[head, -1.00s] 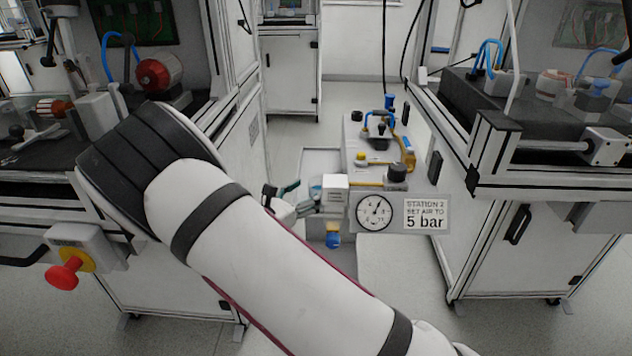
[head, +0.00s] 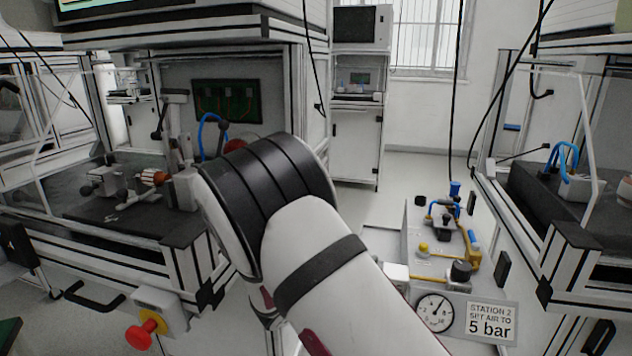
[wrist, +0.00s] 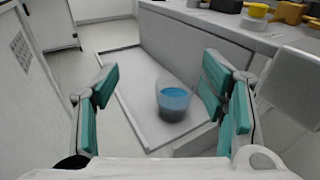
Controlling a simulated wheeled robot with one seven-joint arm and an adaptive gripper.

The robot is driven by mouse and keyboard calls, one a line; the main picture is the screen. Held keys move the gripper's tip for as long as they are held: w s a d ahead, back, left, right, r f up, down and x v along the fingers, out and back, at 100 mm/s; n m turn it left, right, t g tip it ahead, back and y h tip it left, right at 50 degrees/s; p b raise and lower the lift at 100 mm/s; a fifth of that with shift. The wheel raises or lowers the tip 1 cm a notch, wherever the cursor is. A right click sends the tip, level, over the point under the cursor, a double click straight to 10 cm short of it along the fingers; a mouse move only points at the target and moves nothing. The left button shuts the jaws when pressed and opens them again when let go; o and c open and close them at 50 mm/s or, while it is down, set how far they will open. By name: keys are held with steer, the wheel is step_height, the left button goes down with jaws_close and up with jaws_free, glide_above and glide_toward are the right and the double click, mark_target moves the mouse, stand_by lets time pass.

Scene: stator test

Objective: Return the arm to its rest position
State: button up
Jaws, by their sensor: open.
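My arm (head: 345,275) crosses the middle of the head view, its white links and dark ribbed joint in front of the benches. My gripper (wrist: 160,86) shows in the wrist view with its two teal-padded fingers spread wide and nothing held between them. In the head view the gripper is hidden or out of frame. A cup-like part with blue in it (wrist: 173,104) appears between the fingers in the wrist view, beyond them; I cannot tell the exact gap.
An air panel with a gauge (head: 435,312) and a "5 bar" sign (head: 490,322) stands at lower right. A left bench has a red stop button (head: 139,337) in front. A right bench (head: 570,235) stands beyond the panel. Pale floor (head: 385,190) lies open between them.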

step_height(320, 180, up, 8)
steer(key=d+m+p, duration=0.1)
steer(key=s+d+r+m+g+y+b, duration=0.1)
steer(key=s+d+r+m+g, duration=0.35)
steer(key=s+d+m, duration=0.5)
steer(key=s+d+r+m+g+y+b, duration=0.1)
steer(key=s+d+r+m+g, duration=0.45)
steer(key=s, duration=0.65)
steer(key=s+f+m+g+y+b, duration=0.25)
steer(key=s+m+y, duration=0.2)
steer(key=s, duration=0.85)
steer(key=s+a+f+m+y, duration=0.4)
steer(key=s+a+m+y, duration=0.3)
steer(key=s, duration=0.5)
step_height(320, 180, up, 32)
steer(key=t+h+p, duration=0.1)
steer(key=t+p, duration=0.4)
steer(key=p, duration=2.4)
steer(key=shift+a+r+n+p, duration=0.2)
steer(key=shift+a+n+p, duration=0.05)
steer(key=shift+n+p, duration=0.2)
steer(key=shift+s, duration=0.1)
